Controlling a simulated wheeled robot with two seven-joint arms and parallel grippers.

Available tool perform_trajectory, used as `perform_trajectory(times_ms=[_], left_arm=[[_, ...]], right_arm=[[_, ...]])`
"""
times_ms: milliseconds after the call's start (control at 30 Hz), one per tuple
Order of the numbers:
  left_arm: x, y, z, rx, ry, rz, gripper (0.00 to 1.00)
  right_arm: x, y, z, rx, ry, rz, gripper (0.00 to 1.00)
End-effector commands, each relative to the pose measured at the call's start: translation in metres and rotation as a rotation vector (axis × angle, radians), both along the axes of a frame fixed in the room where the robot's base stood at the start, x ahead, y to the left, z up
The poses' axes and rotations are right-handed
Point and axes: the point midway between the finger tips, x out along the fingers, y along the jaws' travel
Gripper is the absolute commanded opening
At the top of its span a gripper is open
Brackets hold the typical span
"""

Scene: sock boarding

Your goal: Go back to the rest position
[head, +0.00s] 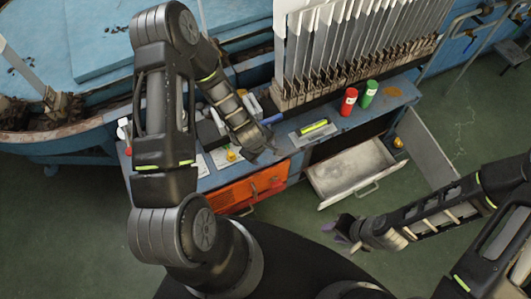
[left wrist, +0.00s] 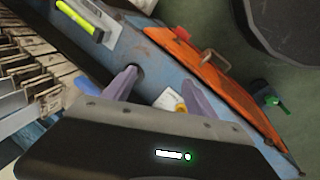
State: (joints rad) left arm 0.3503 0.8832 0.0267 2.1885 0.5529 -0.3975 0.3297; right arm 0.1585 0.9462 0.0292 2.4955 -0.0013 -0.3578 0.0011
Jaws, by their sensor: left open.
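My left gripper (head: 264,150) hangs over the front part of the blue workbench (head: 400,92), left of the yellow-green bar (head: 313,127). In the left wrist view its two purple fingers (left wrist: 158,88) are spread apart with nothing between them. A white card and a small yellow thing show beyond the fingers there. My right gripper (head: 344,234) is out over the green floor, in front of the open drawer. Its purple fingertips show small and dark, and I cannot tell how far apart they are. Nothing held shows at it.
A rack of upright grey boards (head: 360,45) stands at the bench's back. A red can (head: 348,102) and a green can (head: 369,94) stand before it. A pale drawer (head: 350,172) is pulled out beside an open door (head: 427,150). An orange front (head: 245,190) lies below my left gripper.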

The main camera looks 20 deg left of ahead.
Motion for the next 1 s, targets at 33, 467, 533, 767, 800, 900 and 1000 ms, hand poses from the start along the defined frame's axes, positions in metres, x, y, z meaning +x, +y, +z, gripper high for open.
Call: perform_trajectory(times_ms=[33,467,533,767,800,900,1000], left_arm=[[0.000,-0.004,-0.001,-0.001,-0.002,-0.049,0.66],[0.000,-0.011,0.001,-0.002,-0.006,-0.152,0.66],[0.000,-0.011,0.001,-0.003,-0.006,-0.151,0.66],[0.000,-0.011,0.001,-0.002,-0.006,-0.150,0.66],[0.000,-0.011,0.001,-0.002,-0.006,-0.150,0.66],[-0.001,-0.012,0.001,0.010,-0.009,-0.199,0.66],[-0.023,-0.032,-0.001,0.019,-0.003,-0.386,0.66]], right_arm=[[0.000,0.000,-0.002,0.000,0.000,0.000,0.36],[0.000,0.000,-0.002,0.000,0.000,0.000,0.36],[0.000,0.000,-0.002,0.000,0.000,0.000,0.36],[0.000,0.000,-0.002,0.000,0.000,0.000,0.36],[0.000,0.000,-0.002,0.000,0.001,0.000,0.36],[0.000,0.000,-0.002,0.000,0.002,0.001,0.36],[0.000,0.000,-0.002,0.000,0.002,0.001,0.36]])
